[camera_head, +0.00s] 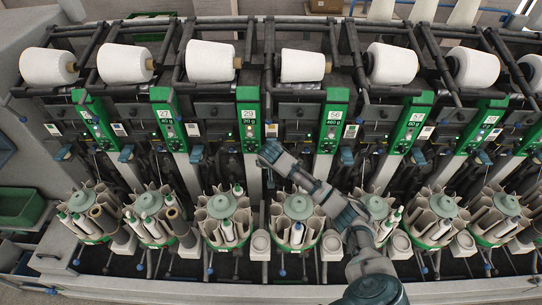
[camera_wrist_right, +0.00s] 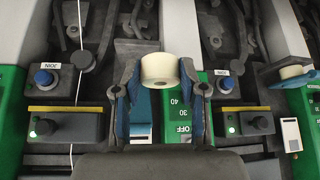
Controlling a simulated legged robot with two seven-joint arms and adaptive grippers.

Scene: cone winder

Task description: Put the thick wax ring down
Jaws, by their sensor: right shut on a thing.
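The ring is held in front of a green panel (camera_wrist_right: 181,118) with markings and an OFF label. In the head view my right gripper (camera_head: 270,153) is at the middle, in front of the machine below the green panel numbered 29 (camera_head: 249,120). I cannot make out the ring there. My left gripper is not in view.
Blue knobs (camera_wrist_right: 44,78) flank the gripper closely. White yarn cones (camera_head: 211,62) line the top. Round bobbin magazines (camera_head: 223,217) stand in a row below, with pale round cups (camera_head: 260,243) between them. A green bin (camera_head: 18,207) is at the left.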

